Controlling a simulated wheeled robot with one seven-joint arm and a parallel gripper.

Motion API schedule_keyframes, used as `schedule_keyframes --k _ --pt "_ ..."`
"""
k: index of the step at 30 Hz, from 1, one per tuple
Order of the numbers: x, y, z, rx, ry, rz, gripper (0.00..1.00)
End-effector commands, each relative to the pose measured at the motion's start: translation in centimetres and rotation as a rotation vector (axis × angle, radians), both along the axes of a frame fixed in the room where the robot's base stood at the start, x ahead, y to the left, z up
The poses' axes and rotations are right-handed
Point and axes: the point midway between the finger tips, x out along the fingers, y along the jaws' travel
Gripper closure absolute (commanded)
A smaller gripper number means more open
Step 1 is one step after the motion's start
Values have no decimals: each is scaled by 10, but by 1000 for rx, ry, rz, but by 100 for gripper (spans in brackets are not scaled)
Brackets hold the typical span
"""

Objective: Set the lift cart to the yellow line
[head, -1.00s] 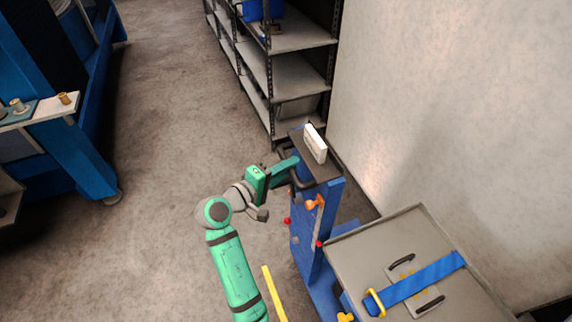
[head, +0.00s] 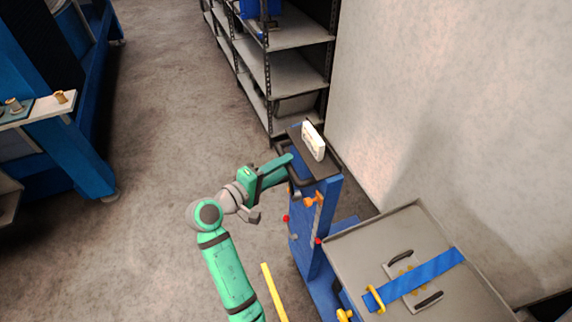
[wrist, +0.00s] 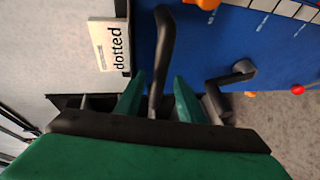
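The lift cart has a blue mast (head: 318,215) with a dark top, a black handle, and a grey platform (head: 395,240) crossed by a blue strap. A yellow line (head: 273,290) lies on the floor left of the cart's base; its lower end is cut off by the picture edge. My gripper (head: 288,162) is at the handle on the mast's near-left side. In the wrist view, the black handle bar (wrist: 164,50) runs between my two green fingers (wrist: 157,85), with gaps visible beside it. The fingers look open around the bar, not closed on it.
A white card (head: 313,141) stands on the mast top; the wrist view shows a card (wrist: 112,45) reading "dotted". Metal shelving (head: 290,75) and a wall stand behind. A blue-framed workbench (head: 75,150) is at left. Open floor (head: 165,150) lies between.

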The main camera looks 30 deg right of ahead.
Motion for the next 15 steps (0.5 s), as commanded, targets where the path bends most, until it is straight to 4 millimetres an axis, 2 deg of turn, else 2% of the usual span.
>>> schedule_keyframes --k 9,15 --pt "-19 56 11 0 -1 3 64" --pt "-26 77 15 0 0 2 64"
